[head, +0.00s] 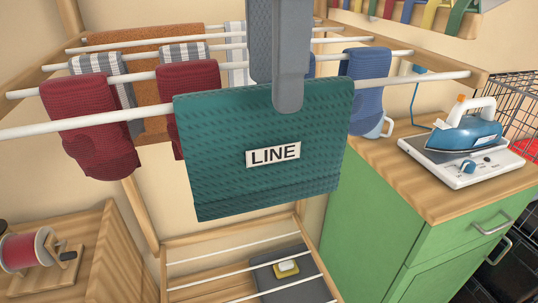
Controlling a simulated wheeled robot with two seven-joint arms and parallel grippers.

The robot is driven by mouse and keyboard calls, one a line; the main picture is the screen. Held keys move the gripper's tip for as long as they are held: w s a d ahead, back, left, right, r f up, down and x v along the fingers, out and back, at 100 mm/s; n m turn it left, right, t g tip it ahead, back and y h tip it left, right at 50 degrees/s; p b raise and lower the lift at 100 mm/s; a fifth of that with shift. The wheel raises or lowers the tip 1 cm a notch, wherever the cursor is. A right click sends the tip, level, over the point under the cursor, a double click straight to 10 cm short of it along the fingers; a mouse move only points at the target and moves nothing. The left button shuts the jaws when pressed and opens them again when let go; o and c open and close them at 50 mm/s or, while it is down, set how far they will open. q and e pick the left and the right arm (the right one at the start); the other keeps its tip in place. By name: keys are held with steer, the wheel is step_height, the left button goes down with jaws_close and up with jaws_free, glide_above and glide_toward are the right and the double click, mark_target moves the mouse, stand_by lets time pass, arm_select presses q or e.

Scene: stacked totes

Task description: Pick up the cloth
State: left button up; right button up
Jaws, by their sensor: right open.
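A teal cloth (225,160) with a white tag reading LINE hangs folded over the front white rod of a wooden drying rack. My right gripper (277,97) comes down from the top of the picture at the cloth's upper edge. One grey finger is in front of the cloth near the rod. The other is farther back, and its tip is hidden behind the cloth. The jaws are open, and I cannot tell whether they touch the cloth. My left gripper is not in view.
Red socks (95,115) hang left and a blue sock (367,85) right on the rods behind. An iron (470,130) stands on the green cabinet (425,230) at right. A red spool (28,250) is at lower left.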

mark_target(268, 137)
steer(key=shift+w+a+f, duration=0.1)
steer(key=shift+a+f, duration=0.05)
steer(key=shift+f, duration=3.45)
jaws_close()
